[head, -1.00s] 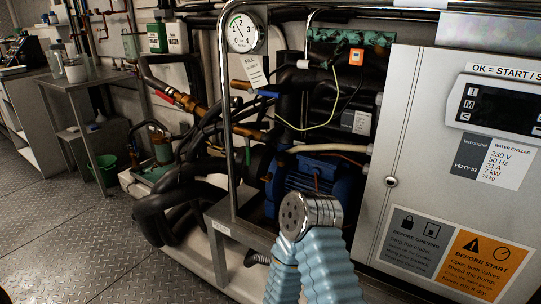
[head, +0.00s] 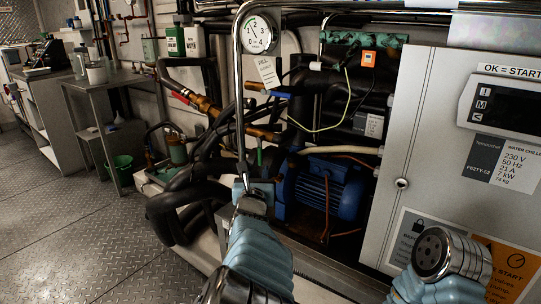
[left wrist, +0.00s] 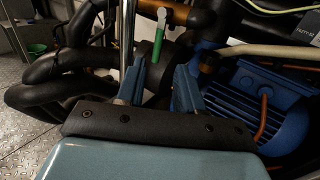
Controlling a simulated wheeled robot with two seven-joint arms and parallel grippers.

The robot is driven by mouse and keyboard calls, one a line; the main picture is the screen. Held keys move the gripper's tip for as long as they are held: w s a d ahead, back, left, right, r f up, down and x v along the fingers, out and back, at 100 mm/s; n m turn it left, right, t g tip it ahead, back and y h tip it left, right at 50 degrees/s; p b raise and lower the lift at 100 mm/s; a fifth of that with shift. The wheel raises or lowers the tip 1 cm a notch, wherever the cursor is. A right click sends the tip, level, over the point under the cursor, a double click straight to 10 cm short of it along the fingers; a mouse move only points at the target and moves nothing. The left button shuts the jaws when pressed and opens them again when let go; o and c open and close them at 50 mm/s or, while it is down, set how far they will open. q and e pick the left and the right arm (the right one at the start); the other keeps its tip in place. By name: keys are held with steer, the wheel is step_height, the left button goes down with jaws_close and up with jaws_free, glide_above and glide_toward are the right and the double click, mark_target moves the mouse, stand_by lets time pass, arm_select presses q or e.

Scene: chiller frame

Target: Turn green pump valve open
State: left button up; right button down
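The green pump valve handle (head: 259,153) is a small upright green lever on the pipework, left of the blue pump motor (head: 333,185). In the left wrist view the green handle (left wrist: 158,46) stands nearly upright, tilted slightly right. My left gripper (head: 253,184) is below and in front of it in the head view. In the left wrist view the blue fingers of my left gripper (left wrist: 157,82) are apart with nothing held between them. The green handle appears beyond the gap, and I see no contact. My right gripper is not in view; a metal-ended blue arm part of mine shows at lower right.
A vertical metal frame post (head: 239,100) stands just left of the valve. Black hoses (head: 185,205) crowd the left. A pale hose (head: 340,150) runs above the motor. The grey control cabinet (head: 430,140) closes off the right. The floor at left is open.

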mark_target(260, 155)
arm_select(q)
steer(key=w+p, duration=0.2)
steer(key=w, duration=1)
steer(key=shift+w+d+f, duration=0.1)
steer(key=shift+f, duration=0.05)
jaws_close()
